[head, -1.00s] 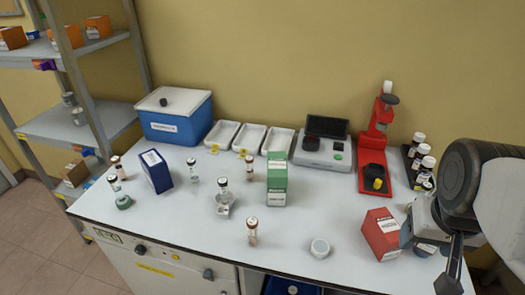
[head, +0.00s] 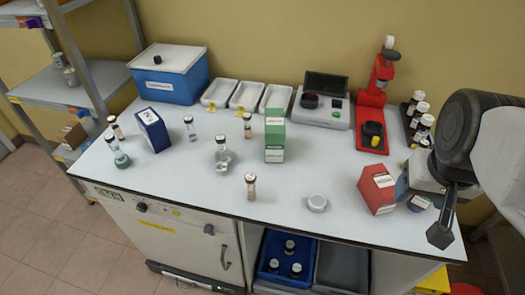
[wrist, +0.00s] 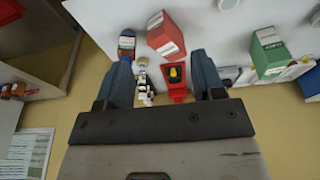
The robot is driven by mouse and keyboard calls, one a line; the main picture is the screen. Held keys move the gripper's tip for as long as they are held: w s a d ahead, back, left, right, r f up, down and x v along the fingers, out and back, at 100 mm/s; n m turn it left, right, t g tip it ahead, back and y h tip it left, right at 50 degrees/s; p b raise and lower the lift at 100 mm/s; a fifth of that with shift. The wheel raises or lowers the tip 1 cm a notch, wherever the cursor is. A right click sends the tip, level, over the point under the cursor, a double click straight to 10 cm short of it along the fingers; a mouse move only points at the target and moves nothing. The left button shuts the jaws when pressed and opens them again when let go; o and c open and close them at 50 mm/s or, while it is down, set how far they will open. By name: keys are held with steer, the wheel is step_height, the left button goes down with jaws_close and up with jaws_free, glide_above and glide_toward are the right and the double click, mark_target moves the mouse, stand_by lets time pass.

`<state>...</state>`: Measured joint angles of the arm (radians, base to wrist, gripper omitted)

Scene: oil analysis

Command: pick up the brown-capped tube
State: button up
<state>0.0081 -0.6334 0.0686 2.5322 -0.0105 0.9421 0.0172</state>
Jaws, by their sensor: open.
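Several small capped tubes stand on the white bench in the head view. A tube with a brown-looking cap (head: 250,187) stands alone near the front edge. Similar ones stand at the back beside the green box (head: 247,127) and at the far left (head: 116,129). Darker-capped tubes stand at the left (head: 119,153), the middle (head: 222,150) and behind (head: 190,130); cap shades are hard to tell apart. My gripper (head: 440,232) hangs at the right front edge, well away from the tubes. In the wrist view, my gripper (wrist: 162,75) is open and empty, its fingers spread.
A red box (head: 376,189) and a round white lid (head: 316,203) lie between my gripper and the front tube. A green box (head: 275,140), blue box (head: 153,130), red stand (head: 374,105) and white trays (head: 247,97) stand further back. Below the bench is a blue tray with capped bottles.

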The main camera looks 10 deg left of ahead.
steer(key=shift+c, duration=0.3)
stand_by(0.4)
steer(key=w+a+f+n+t, duration=0.2)
steer(key=w+a+f+t, duration=0.1)
steer(key=w+a+f, duration=0.35)
steer(key=n+t+y, duration=0.4)
steer(key=n+y, duration=0.1)
steer(key=y, duration=0.1)
glide_toward(253, 183)
steer(key=w+d+f, duration=0.1)
steer(key=w+d, duration=0.5)
steer(key=w, duration=0.2)
steer(key=s+a+f+y, duration=0.1)
steer(key=a, duration=0.1)
steer(key=s+a+f+n+y, duration=0.1)
steer(key=a+y, duration=0.1)
steer(key=a, duration=0.1)
steer(key=s+a+f+n+y, duration=0.1)
steer(key=s+a, duration=0.1)
steer(key=shift+a+f+t+y, duration=0.1)
steer(key=shift+a+t+y, duration=0.2)
steer(key=shift+t, duration=0.1)
steer(key=shift+x, duration=1.2)
steer(key=shift+w, duration=0.15)
steer(key=shift+x, duration=2.5)
